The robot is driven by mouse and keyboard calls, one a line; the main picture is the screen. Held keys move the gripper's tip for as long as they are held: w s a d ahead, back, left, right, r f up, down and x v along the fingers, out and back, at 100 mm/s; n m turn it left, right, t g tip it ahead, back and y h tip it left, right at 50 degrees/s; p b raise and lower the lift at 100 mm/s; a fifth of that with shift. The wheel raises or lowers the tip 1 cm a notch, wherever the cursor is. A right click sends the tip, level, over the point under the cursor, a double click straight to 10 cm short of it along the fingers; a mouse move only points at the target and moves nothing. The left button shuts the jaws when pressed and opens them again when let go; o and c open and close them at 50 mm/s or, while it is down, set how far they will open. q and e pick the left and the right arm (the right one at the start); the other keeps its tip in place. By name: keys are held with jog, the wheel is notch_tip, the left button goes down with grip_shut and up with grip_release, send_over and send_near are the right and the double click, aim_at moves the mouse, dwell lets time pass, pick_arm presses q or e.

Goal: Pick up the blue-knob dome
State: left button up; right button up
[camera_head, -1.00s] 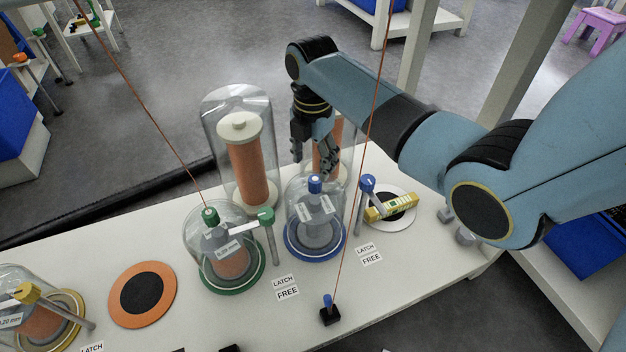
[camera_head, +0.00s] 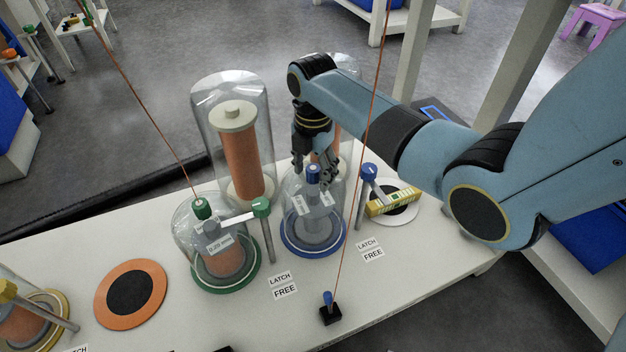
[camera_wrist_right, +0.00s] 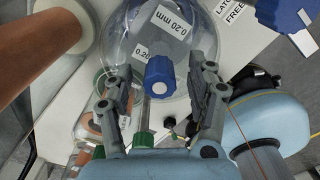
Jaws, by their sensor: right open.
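The blue-knob dome (camera_head: 296,228) is clear glass on a blue ring base at the table's middle right, with a grey part and 0.20 mm labels inside. Its blue knob (camera_head: 313,174) stands on top. My right gripper (camera_head: 325,180) is open, pointing down at the knob from behind in the head view. In the right wrist view the blue knob (camera_wrist_right: 159,75) shows between the spread fingers of the right gripper (camera_wrist_right: 158,92). I cannot tell whether either finger touches it. My left gripper is out of view.
A blue-topped latch post (camera_head: 369,172) stands right of the dome, its arm turned away from it. A green-knob dome (camera_head: 205,235) with a green latch stands left. A tall glass dome (camera_head: 222,95) is behind. A yellow block (camera_head: 392,201) lies on a white disc. An orange disc (camera_head: 152,312) is front left.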

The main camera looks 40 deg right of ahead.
grip_shut()
dwell(0.5)
